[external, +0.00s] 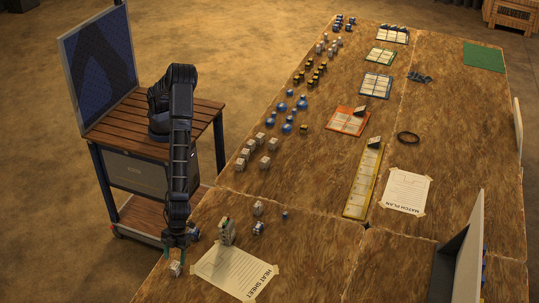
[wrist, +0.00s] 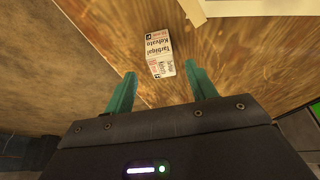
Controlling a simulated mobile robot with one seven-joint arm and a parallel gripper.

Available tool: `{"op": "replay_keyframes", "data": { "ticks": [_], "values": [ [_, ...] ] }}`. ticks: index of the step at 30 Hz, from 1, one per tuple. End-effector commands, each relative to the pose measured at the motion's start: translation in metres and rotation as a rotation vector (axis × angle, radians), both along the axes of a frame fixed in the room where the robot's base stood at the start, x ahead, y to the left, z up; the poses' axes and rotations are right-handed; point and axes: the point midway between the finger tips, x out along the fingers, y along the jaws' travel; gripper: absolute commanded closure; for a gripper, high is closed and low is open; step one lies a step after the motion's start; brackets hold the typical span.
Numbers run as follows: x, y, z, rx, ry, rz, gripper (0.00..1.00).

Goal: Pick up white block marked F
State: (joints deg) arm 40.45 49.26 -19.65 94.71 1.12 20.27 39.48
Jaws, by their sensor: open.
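A small white block (external: 175,268) sits near the front left corner of the wooden table. In the wrist view a white block (wrist: 158,54) with printed text and small dark square marks lies just beyond my fingertips; I cannot read an F for certain. My gripper (external: 177,248) points down just above and behind that block. In the wrist view my gripper (wrist: 162,74) has its two green fingers apart, with the block ahead of the gap and nothing held.
A heat sheet (external: 237,272) lies to the right. A taller block stack (external: 227,232) and small blocks (external: 258,208) stand close by. The table edge is close on the left. More white blocks (external: 252,144) sit farther back.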

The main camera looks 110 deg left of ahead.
Motion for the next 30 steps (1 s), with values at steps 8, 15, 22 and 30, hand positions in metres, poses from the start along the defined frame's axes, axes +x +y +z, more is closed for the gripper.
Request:
{"op": "replay_keyframes", "data": {
  "ticks": [8,15,22,30],
  "values": [
    [0.002,-0.008,-0.023,0.000,0.000,0.001,0.44],
    [0.002,-0.018,-0.048,0.000,0.000,0.001,0.44],
    [0.003,-0.018,-0.049,-0.001,-0.001,0.001,0.44],
    [0.002,-0.018,-0.049,-0.001,-0.001,0.001,0.92]
  ]
}}
